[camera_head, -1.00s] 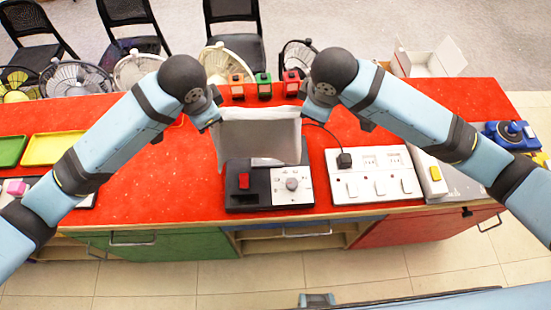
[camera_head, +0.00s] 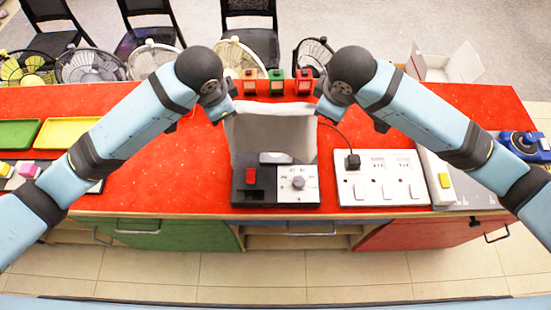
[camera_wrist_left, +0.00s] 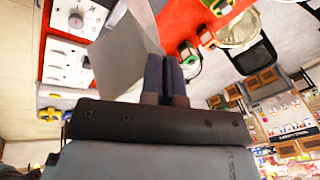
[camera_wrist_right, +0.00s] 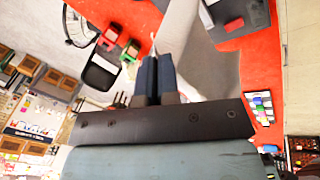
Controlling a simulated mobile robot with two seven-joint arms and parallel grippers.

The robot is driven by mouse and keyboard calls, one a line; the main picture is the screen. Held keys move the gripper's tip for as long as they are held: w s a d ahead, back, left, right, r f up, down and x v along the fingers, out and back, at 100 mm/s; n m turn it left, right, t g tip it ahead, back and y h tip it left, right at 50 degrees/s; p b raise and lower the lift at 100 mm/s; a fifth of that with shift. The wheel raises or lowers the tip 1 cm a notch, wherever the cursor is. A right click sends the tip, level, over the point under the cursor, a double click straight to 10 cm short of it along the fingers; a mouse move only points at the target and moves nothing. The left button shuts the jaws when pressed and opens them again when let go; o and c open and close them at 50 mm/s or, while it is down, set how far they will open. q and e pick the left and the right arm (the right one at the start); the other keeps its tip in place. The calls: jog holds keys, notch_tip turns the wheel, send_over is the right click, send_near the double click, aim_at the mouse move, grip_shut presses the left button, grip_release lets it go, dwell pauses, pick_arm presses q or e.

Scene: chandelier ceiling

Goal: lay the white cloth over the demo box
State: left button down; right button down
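The white cloth (camera_head: 272,135) looks greyish and hangs as a sheet between my two grippers, behind and above the demo box. The demo box (camera_head: 256,198) is black with a pale panel, a red switch and a round knob. The cloth's lower edge overlaps the box's back edge in the head view; I cannot tell if they touch. My left gripper (camera_head: 226,115) is shut on one upper corner; the cloth (camera_wrist_left: 125,55) also shows beside its fingers (camera_wrist_left: 166,75). My right gripper (camera_head: 322,111) is shut on the other corner, with the cloth (camera_wrist_right: 208,65) beside its fingers (camera_wrist_right: 154,75).
A white socket panel (camera_head: 380,178) stands right of the box, with a black plug and cable. Small red, green and orange devices (camera_head: 277,82) stand behind the cloth. Green and yellow trays (camera_head: 66,131) lie at left. The red tabletop (camera_head: 165,165) left of the box is clear.

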dwell(0.5)
